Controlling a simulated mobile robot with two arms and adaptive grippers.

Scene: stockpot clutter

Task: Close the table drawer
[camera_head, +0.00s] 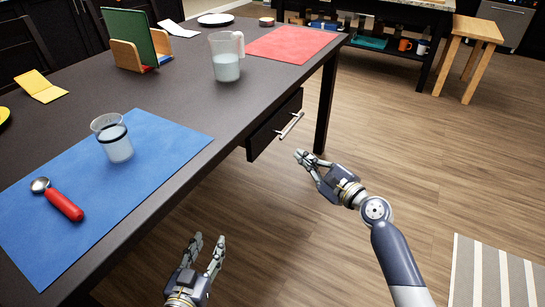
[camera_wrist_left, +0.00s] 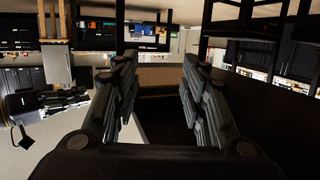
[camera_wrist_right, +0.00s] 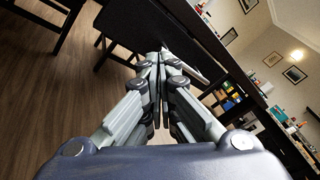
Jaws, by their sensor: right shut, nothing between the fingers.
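The drawer (camera_head: 265,136) is a dark front with a pale bar handle (camera_head: 291,125), under the long side of the dark table (camera_head: 190,105). Its front stands out from below the table edge, but how far it is open is hard to tell. My right gripper (camera_head: 301,157) is shut and empty, in front of and below the handle, apparently apart from it. In the right wrist view its fingers (camera_wrist_right: 158,95) are together, pointing toward a dark panel. My left gripper (camera_head: 209,242) is open and empty, low beside the table; its spread fingers show in the left wrist view (camera_wrist_left: 158,82).
A table leg (camera_head: 327,100) is just beyond the drawer. The floor right of the drawer is clear; a wooden stool (camera_head: 475,30) stands far back.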

